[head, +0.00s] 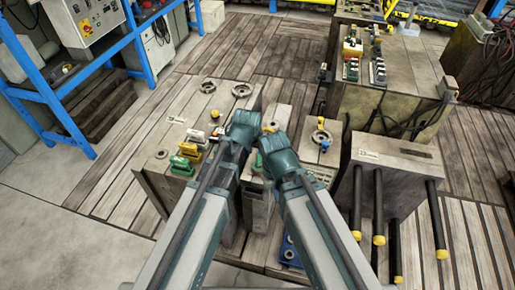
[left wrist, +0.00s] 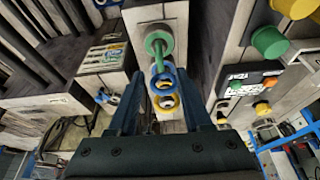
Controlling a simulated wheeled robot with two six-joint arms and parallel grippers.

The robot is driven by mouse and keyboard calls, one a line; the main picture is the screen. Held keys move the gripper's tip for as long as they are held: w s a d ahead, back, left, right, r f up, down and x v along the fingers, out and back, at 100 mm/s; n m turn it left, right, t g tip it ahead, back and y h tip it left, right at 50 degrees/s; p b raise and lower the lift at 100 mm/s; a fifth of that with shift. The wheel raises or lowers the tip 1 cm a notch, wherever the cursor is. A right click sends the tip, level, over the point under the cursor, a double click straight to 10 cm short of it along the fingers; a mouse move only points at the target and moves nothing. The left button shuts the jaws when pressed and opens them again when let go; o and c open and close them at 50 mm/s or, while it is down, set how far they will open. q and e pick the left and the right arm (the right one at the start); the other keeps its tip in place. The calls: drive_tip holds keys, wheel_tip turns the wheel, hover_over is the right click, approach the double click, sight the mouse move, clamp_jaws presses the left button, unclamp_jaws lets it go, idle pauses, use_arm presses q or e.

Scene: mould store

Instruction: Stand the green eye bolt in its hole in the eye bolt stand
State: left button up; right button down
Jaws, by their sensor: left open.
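The green eye bolt (left wrist: 158,43) shows in the left wrist view as a green ring with a green shank toward a blue eye bolt (left wrist: 162,82). I cannot tell if its shank is in a hole. A yellow eye bolt (left wrist: 166,102) is beyond the blue one. The narrow pale block under them (left wrist: 175,18) looks like the eye bolt stand. My left gripper (left wrist: 160,76) is open, its fingers on both sides of the row, and no bolt is visibly gripped. In the head view, my left gripper (head: 243,130) and right gripper (head: 275,152) hide much of the stand; the right fingers are unclear.
A wooden block (head: 205,90) with coloured pieces and rings stands left of the grippers. A block with black, yellow-ended rods (head: 395,150) stands at right. A larger loaded block (head: 385,100) is at the back right. Bare plank floor (head: 130,150) lies left.

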use_arm(q)
drive_tip(key=p+v, duration=0.7)
drive_tip(key=v, duration=0.2)
drive_tip(key=s+a+g+y+p, duration=0.2)
drive_tip(key=s+a+g, duration=0.2)
drive_tip(key=s, duration=0.9)
drive_tip(key=shift+r+y, duration=0.3)
drive_tip(key=shift+r, duration=0.1)
